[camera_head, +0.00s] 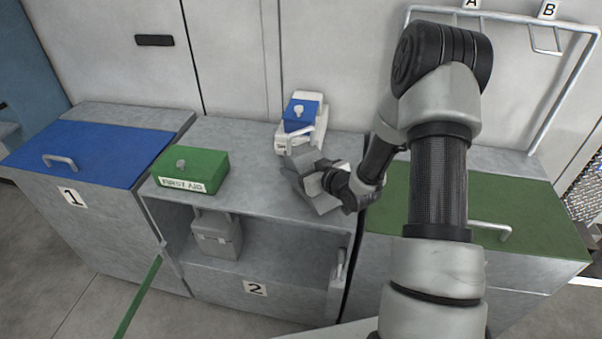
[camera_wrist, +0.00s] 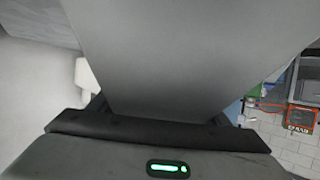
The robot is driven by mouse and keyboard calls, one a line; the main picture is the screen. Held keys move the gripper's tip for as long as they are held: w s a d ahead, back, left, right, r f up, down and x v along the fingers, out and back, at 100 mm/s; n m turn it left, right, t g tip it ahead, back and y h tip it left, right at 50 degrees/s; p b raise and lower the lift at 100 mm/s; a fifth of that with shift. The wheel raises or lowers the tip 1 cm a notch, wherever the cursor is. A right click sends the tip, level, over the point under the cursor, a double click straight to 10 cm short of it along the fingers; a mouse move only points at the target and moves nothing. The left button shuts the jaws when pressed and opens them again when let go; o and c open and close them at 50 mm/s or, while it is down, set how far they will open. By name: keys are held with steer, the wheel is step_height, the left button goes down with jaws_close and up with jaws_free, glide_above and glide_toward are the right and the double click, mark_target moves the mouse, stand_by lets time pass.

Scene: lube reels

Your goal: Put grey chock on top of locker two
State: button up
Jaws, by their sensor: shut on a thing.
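The grey chock (camera_head: 299,162) is in my gripper (camera_head: 322,181), at the right part of the top of locker two (camera_head: 250,185). My gripper is shut on it and hides part of it. I cannot tell whether the chock touches the top or is just above it. In the wrist view the chock (camera_wrist: 190,50) is a large plain grey face filling the upper middle. Locker two has a 2 label and an open front.
A green first aid box (camera_head: 190,168) stands on the locker's left end. A white-and-blue item (camera_head: 301,118) stands at the back, behind the chock. A grey box (camera_head: 216,236) sits inside locker two. Blue-lidded locker 1 (camera_head: 90,150) and a green-lidded locker (camera_head: 540,215) flank it.

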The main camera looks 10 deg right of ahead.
steer(key=shift+w+f, duration=0.1)
steer(key=shift+f, duration=0.8)
steer(key=shift+f, duration=0.2)
steer(key=o, duration=1.8)
steer(key=shift+c, duration=0.2)
steer(key=shift+s+d+r, duration=0.1)
steer(key=shift+s+r, duration=0.1)
steer(key=v, duration=1.1)
steer(key=shift+s+d+p, duration=0.15)
steer(key=shift+s+p, duration=0.15)
steer(key=shift+p, duration=0.05)
